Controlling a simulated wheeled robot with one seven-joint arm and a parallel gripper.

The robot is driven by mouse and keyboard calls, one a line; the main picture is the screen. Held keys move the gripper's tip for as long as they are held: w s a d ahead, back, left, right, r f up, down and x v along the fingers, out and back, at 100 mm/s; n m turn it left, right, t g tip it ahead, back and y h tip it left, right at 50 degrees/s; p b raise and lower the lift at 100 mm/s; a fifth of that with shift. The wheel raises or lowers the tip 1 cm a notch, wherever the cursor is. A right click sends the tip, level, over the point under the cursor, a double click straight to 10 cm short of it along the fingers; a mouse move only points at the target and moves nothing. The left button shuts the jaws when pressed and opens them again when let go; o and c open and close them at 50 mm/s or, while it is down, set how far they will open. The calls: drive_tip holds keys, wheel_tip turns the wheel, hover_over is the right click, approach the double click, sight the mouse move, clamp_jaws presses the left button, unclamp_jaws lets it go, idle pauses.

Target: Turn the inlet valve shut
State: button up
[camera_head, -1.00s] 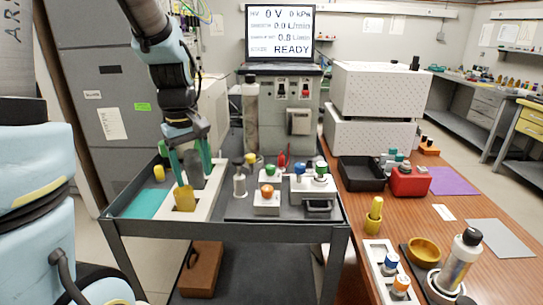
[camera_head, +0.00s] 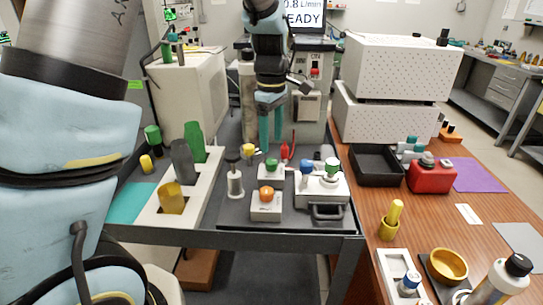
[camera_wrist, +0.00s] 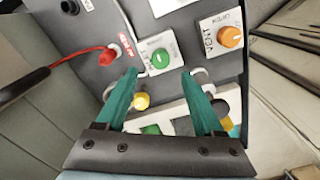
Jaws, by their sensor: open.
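A green-knobbed valve block (camera_head: 270,170) stands on the dark panel of the cart; it also shows in the wrist view (camera_wrist: 160,60). An orange-knobbed block (camera_head: 267,195) stands in front of it; its label in the wrist view (camera_wrist: 228,37) reads VENT and OPEN. My gripper (camera_head: 271,143) is open and empty, above and behind the green knob. In the wrist view its teal fingers (camera_wrist: 159,75) point toward the green block, apart from it.
A yellow knob (camera_head: 249,150) and a white post (camera_head: 235,180) stand to the left. A white block with blue and green knobs (camera_head: 322,189) is at right.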

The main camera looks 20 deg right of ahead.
sight(271, 161)
wheel_tip(271, 161, down, 7)
drive_tip(key=shift+r+p, duration=0.1)
drive_tip(key=shift+p, duration=0.4)
clamp_jaws()
idle(0.4)
